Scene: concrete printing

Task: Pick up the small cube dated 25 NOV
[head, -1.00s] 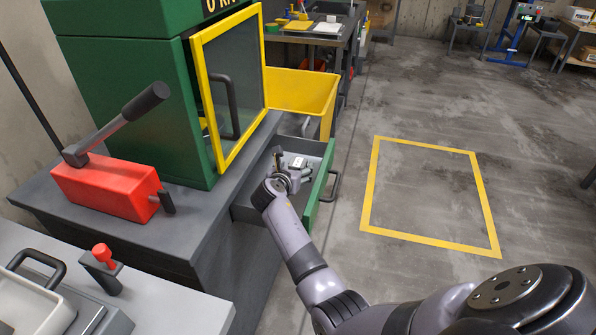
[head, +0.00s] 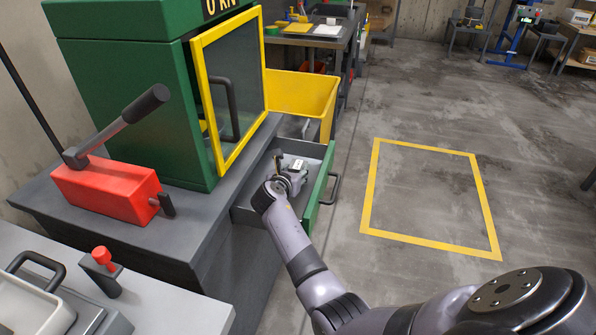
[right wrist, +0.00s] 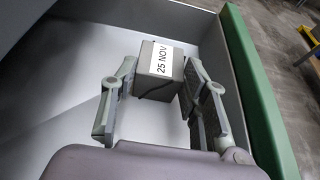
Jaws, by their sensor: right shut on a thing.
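The small grey cube (right wrist: 159,75) has a white label reading "25 NOV" on top. In the right wrist view it sits between the two fingertips of my right gripper (right wrist: 158,84), which is shut on it. In the head view the cube (head: 298,164) and my right gripper (head: 287,168) are inside the open drawer (head: 316,192). The cube's underside is hidden, so I cannot tell whether it touches the drawer floor. My left gripper is not in view.
The drawer has a green front (right wrist: 262,95) and grey walls close around the gripper. A green press (head: 130,85) with a yellow-framed door (head: 230,90) stands above left. A yellow bin (head: 305,95) is behind.

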